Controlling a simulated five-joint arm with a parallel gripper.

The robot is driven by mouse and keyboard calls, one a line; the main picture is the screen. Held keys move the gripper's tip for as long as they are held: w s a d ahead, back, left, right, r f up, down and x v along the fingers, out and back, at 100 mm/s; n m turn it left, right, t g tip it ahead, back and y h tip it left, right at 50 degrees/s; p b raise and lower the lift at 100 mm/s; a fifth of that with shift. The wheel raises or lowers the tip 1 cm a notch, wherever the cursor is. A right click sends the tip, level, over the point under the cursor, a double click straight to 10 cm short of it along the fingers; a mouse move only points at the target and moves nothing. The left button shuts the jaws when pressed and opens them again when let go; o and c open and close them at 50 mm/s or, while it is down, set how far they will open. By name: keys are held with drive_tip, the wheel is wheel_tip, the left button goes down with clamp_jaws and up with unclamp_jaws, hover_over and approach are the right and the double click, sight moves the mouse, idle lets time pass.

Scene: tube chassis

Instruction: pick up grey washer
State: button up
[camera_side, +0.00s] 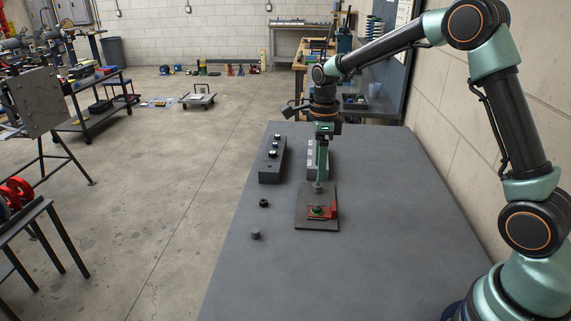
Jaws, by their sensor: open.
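My gripper (320,182) is open and points straight down over the far edge of a dark square plate (303,222). A small grey round piece (318,188) shows right at its fingertips; I cannot tell whether it touches them or is the washer. A red bracket (328,212) with a green and black round part (316,211) sits on the plate, nearer the camera than the gripper. A small grey cylinder-like piece (256,233) stands on the table left of the plate. A black ring-shaped piece (264,203) lies beyond it.
A dark block (270,173) with several black and white pieces stands at the far left of the table (330,280). A second block (312,172) with pale pieces is partly hidden behind my gripper. The table's near part and right side are clear.

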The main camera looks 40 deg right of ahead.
drive_tip(key=w+d+n, duration=0.7)
drive_tip(key=n, duration=0.1)
drive_tip(key=f, duration=0.5)
drive_tip(key=shift+w+d+f, duration=0.15)
drive_tip(key=shift+w+f, duration=0.05)
drive_tip(key=shift+f, duration=0.1)
drive_tip(key=shift+s+f, duration=0.15)
drive_tip(key=shift+f, duration=2.55)
drive_tip(key=shift+f, duration=0.2)
clamp_jaws()
